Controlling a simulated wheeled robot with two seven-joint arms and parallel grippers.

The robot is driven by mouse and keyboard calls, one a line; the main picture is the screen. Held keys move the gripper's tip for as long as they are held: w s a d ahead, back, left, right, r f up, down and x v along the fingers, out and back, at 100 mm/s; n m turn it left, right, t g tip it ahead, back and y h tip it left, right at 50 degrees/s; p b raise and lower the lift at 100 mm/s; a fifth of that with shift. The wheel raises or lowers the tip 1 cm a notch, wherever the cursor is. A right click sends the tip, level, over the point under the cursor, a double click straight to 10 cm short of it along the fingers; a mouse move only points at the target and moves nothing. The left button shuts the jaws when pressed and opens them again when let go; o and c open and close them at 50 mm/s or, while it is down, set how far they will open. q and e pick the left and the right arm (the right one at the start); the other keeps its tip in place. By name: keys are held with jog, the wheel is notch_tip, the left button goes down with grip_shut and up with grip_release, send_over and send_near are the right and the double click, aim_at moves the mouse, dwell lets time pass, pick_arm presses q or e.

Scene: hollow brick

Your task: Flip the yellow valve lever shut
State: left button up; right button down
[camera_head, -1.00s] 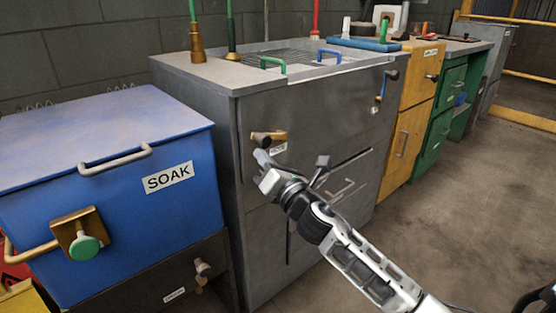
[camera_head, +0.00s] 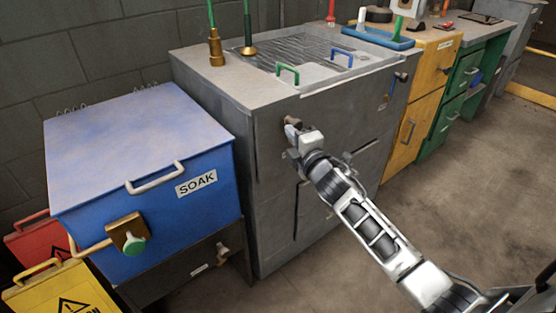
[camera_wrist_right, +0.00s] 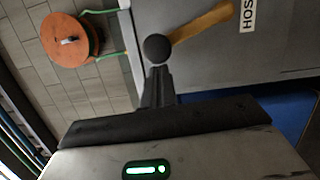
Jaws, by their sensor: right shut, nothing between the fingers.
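The yellow valve lever (camera_wrist_right: 205,24) shows in the right wrist view as a flat bar ending in a dark round knob (camera_wrist_right: 156,48), beside a white label reading "HOS" (camera_wrist_right: 248,14). In the head view, only the brownish knob end (camera_head: 292,121) shows on the front of the grey cabinet; my right gripper hides most of the lever. My right gripper (camera_head: 290,152) is shut and empty. In the right wrist view its fingertips (camera_wrist_right: 157,70) are right at the knob; I cannot tell whether they touch it. My left gripper is not in view.
Floor (camera_head: 480,170) at right is clear.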

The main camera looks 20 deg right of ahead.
jog(key=d+m+p, duration=0.1)
jog(key=d+r+m+p, duration=0.1)
jog(key=shift+w+r+g+p, duration=0.2)
jog(key=shift+r+g+p, duration=0.05)
jog(key=shift+g+p, duration=0.1)
jog(key=shift+w+d+m+p, duration=0.15)
jog(key=shift+d+m+p, duration=0.4)
jog(key=shift+m+p, duration=0.2)
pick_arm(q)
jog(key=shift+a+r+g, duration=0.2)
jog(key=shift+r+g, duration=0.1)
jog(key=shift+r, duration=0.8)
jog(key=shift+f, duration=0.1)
pick_arm(e)
jog(key=shift+a+r+p, duration=0.15)
jog(key=shift+a+p, duration=0.15)
jog(key=shift+a, duration=0.15)
send_near(300, 121)
jog(key=s+a+r, duration=0.1)
jog(key=s+a, duration=0.2)
jog(key=a, duration=0.1)
pick_arm(q)
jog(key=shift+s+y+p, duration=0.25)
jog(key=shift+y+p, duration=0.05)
jog(key=shift+p, duration=0.15)
pick_arm(e)
jog(key=shift+w, duration=0.15)
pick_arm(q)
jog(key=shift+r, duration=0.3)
